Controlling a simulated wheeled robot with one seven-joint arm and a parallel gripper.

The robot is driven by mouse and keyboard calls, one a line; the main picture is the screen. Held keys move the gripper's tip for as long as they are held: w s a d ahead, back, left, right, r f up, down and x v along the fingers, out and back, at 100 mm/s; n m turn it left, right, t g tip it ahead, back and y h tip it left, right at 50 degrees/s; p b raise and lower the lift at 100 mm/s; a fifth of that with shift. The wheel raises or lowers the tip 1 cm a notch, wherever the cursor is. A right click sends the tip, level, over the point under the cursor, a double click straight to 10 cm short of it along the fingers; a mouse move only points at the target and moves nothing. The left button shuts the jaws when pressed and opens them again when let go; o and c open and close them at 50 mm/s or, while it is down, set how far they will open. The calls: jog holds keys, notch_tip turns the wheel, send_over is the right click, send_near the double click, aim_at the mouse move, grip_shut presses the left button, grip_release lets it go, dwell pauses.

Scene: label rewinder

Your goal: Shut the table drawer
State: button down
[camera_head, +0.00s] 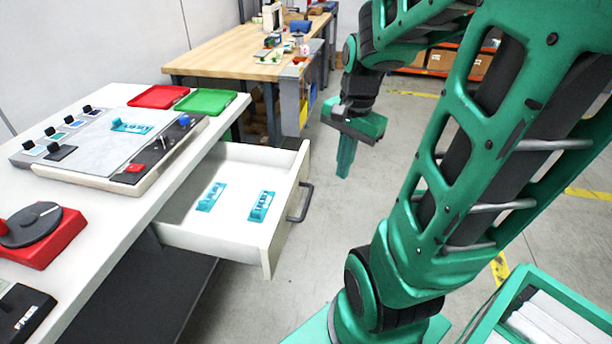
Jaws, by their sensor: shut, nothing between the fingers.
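The white table drawer (180,236) is pulled well out from under the white table (125,218). Its front panel faces right and carries a dark bar handle (304,203). Two small teal parts lie flat on the drawer floor, one on the left (211,196) and one on the right (262,206). My gripper (345,172) hangs to the right of the drawer and higher in the picture than the handle, with its fingers pointing down. It is shut and empty, and it is apart from the handle.
On the table are a grey panel device (88,150), a red tray (158,97), a green tray (206,102) and a red base with a dark disc (38,232). A wooden workbench (235,62) stands behind. Bare floor (325,235) lies right of the drawer.

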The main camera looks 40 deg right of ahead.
jog(key=w+d+f+m+t+y, duration=0.1)
jog(key=w+d+f+m, duration=0.4)
jog(key=w+m, duration=0.55)
jog(key=w+a+f+m, duration=0.2)
jog(key=w+f, duration=0.3)
jog(key=f, duration=0.4)
jog(key=shift+a+f+t, duration=0.15)
jog(key=shift+a+t, duration=0.15)
jog(key=shift+a, duration=0.1)
jog(key=shift+w, duration=0.1)
